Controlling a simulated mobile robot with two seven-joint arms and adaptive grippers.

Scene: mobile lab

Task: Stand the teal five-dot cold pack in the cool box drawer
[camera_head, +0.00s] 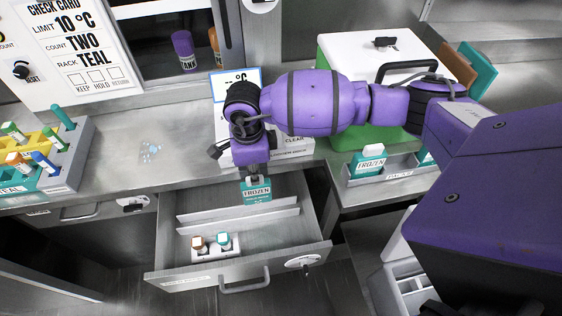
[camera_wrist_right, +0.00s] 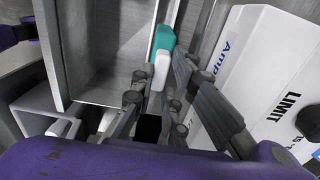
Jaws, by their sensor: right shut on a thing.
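A teal cold pack (camera_head: 257,191) with a white band reading FROZEN hangs below my right gripper (camera_head: 251,176), which is shut on it. The pack is roughly upright, over the back part of the open metal drawer (camera_head: 318,246). I cannot make out its dots or tell whether its lower edge touches anything. In the right wrist view, a teal and white piece (camera_wrist_right: 162,44) shows just beyond the gripper fingers (camera_wrist_right: 158,95). The drawer has upright pale dividers (camera_head: 240,213) across it. My left gripper is not in view.
Another FROZEN pack (camera_head: 370,160) stands in a grey tray (camera_head: 405,187) at right. A green box (camera_head: 345,135) with a white lid stands behind. A vial rack (camera_head: 78,150) is at left.

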